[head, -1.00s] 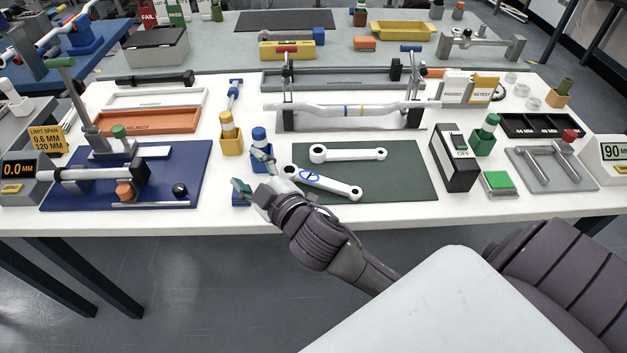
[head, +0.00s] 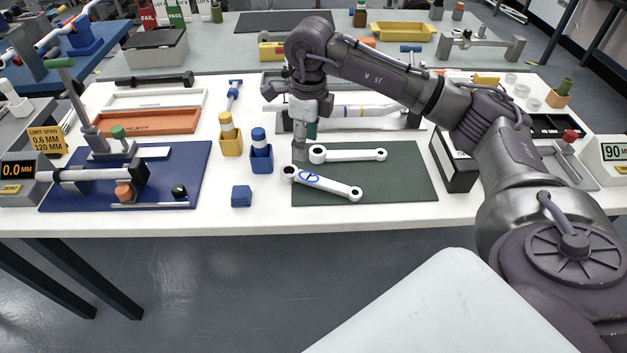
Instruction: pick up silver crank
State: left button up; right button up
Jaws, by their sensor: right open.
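Two silver cranks lie flat on the dark green mat (head: 400,182). The plain crank (head: 350,154) is at the back, with a round eye at each end. The other crank (head: 328,184) lies in front at a slant and has a blue oval mark. My right gripper (head: 304,142) is open and points down beside the left eye of the plain crank. Its fingers hide part of the mat's back left area. I cannot tell whether it touches the plain crank. My left gripper is not in view.
A metal frame (head: 370,124) on a stand is behind the mat, partly hidden by my right arm. Blue (head: 261,158) and yellow (head: 231,142) holders stand to the left. A blue block (head: 241,196) is near the front edge. A black switch box (head: 455,165) stands right of the mat.

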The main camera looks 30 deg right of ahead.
jog(key=d+f, duration=0.1)
jog(key=d, duration=0.1)
send_over(313, 178)
jog(key=shift+h, duration=0.4)
jog(key=f, duration=0.4)
jog(key=f+p, duration=0.1)
jog(key=f, duration=0.1)
jog(key=shift+s+a+f, duration=0.15)
jog(key=shift+s+f, duration=0.2)
jog(key=shift+s, duration=0.05)
jog(key=shift+w+f+p, duration=0.2)
jog(key=shift+f+p, duration=0.15)
jog(key=shift+f, duration=1.05)
jog(key=shift+w+f+p, duration=0.15)
jog(key=shift+f+p, duration=0.15)
jog(key=shift+f, duration=1.05)
jog(key=shift+c, duration=0.2)
grip_shut()
